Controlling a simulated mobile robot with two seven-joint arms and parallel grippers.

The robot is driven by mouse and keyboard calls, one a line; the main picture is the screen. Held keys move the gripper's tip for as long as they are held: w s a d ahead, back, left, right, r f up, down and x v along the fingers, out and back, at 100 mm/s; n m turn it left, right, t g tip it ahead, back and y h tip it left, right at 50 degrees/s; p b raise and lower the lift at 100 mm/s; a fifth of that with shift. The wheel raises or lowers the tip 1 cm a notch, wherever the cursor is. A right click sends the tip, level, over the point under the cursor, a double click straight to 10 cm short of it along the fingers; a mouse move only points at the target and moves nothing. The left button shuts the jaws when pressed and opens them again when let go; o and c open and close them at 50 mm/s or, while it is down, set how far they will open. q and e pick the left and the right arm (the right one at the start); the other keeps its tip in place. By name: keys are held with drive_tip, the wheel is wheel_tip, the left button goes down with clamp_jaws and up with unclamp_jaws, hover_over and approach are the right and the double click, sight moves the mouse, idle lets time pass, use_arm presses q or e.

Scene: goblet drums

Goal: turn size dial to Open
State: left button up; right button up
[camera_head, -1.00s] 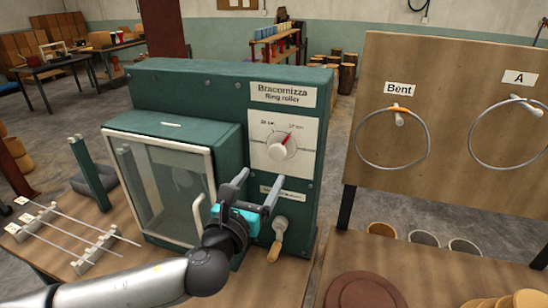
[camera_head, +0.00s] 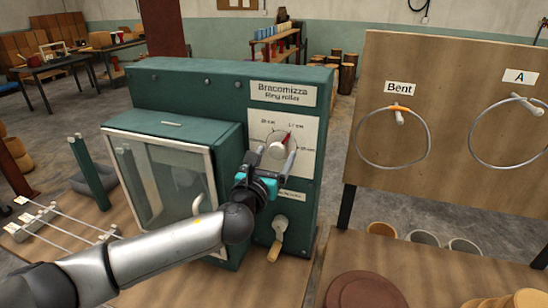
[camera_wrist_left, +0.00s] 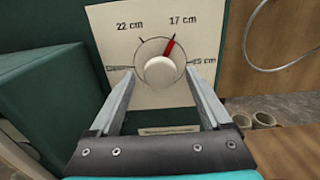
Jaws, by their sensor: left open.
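The size dial (camera_head: 281,147) is a round pale knob with a red pointer on the white plate of the green ring roller (camera_head: 230,90). In the left wrist view the dial (camera_wrist_left: 161,74) has its pointer directed up and slightly right, by the 17 cm mark. A label at the plate's left is partly hidden by a fingertip and hard to read. My left gripper (camera_head: 274,153) is open, its fingers on either side of the dial, with a gap on both sides in the left wrist view. My right gripper is not in view.
A glass-fronted guard box (camera_head: 165,185) with a handle juts out left of the dial. A crank (camera_head: 278,240) hangs below it. A wooden board (camera_head: 455,110) with two hanging rings stands at the right. Metal rods (camera_head: 65,225) lie on a rack at the left.

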use_arm(q)
clamp_jaws()
idle(0.6)
drive_tip(key=n, duration=0.5)
drive_tip(key=shift+n, duration=0.3)
drive_tip(key=n, duration=0.6)
drive_tip(key=shift+d+p, duration=0.1)
drive_tip(key=shift+p, duration=0.3)
drive_tip(key=n+p, duration=0.1)
drive_tip(key=n, duration=0.5)
drive_tip(key=shift+n, duration=0.3)
drive_tip(key=n+p, duration=0.1)
drive_tip(key=n, duration=0.4)
drive_tip(key=shift+r+n, duration=0.1)
drive_tip(key=shift+n, duration=0.2)
